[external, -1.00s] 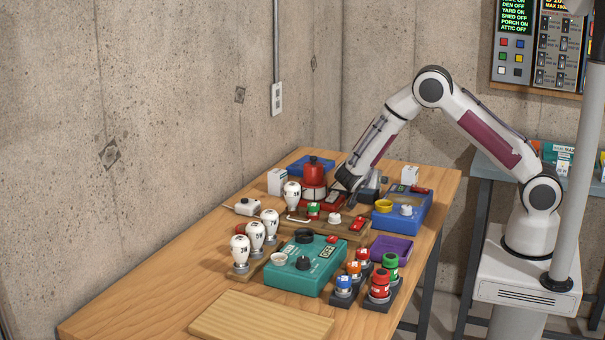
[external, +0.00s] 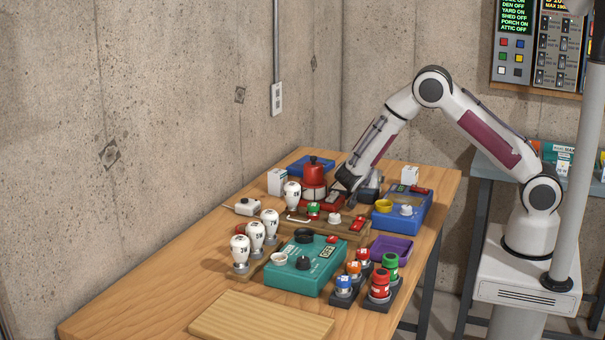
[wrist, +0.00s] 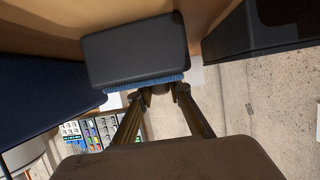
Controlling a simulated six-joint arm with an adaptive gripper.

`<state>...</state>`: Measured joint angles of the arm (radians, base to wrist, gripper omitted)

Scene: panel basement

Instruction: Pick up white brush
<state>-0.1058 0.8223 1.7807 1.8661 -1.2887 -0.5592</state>
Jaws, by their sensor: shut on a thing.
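My gripper (external: 347,186) is low at the back of the wooden table, beside a red-topped device (external: 314,182). In the wrist view the fingers (wrist: 158,92) come together at the blue, bristle-like edge of a dark block (wrist: 135,52). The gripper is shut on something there. The fingertips are partly hidden, so the exact contact is not clear. I cannot make out a white brush in either view.
A blue box (external: 403,212) stands close to the right of my gripper. A teal box (external: 306,268) and white bulbs (external: 256,237) are nearer the front. A bare wooden board (external: 262,318) lies at the front edge.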

